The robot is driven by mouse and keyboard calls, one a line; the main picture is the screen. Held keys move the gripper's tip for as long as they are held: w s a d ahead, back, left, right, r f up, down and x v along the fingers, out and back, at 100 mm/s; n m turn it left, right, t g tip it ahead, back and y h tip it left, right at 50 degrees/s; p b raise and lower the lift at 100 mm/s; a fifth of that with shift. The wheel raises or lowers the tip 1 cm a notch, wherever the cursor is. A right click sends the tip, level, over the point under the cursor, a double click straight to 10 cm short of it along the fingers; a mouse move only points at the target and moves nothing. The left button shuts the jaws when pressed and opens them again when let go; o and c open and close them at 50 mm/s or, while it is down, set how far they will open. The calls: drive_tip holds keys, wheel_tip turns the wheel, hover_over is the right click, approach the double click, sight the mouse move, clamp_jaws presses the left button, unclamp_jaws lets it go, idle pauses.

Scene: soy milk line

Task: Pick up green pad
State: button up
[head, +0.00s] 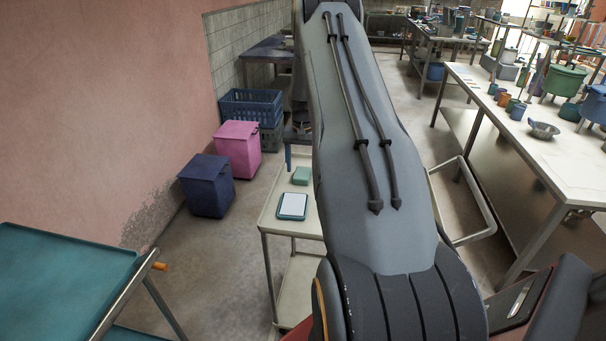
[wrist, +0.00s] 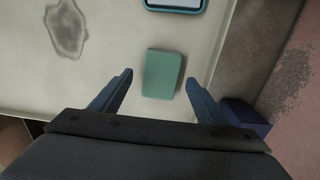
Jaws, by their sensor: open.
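The green pad (wrist: 162,74) is a small rectangular block lying flat on the pale top of a cart (wrist: 110,55) in the wrist view. In the head view the pad (head: 301,175) lies near the cart's far end, left of my arm. My gripper (wrist: 159,82) is open in the wrist view, with one finger on each side of the pad in the picture. The pad is in full view between the fingers, and neither finger visibly touches it. I cannot tell the height of the fingertips above it. My gripper is hidden behind my arm in the head view.
A teal-framed tablet-like object (head: 293,206) lies on the cart near the pad. A navy bin (head: 207,186) and a pink bin (head: 238,149) stand left of the cart. A long table (head: 530,130) with pots is at the right. A teal-topped table (head: 60,280) is at front left.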

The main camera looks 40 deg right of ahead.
sight(303, 172)
drive_tip(key=shift+f+p, duration=0.35)
drive_tip(key=shift+f, duration=0.9)
drive_tip(key=c, duration=1.1)
drive_tip(key=shift+r, duration=0.1)
wheel_tip(303, 172, up, 10)
drive_tip(key=b, duration=0.3)
drive_tip(key=shift+b, duration=0.3)
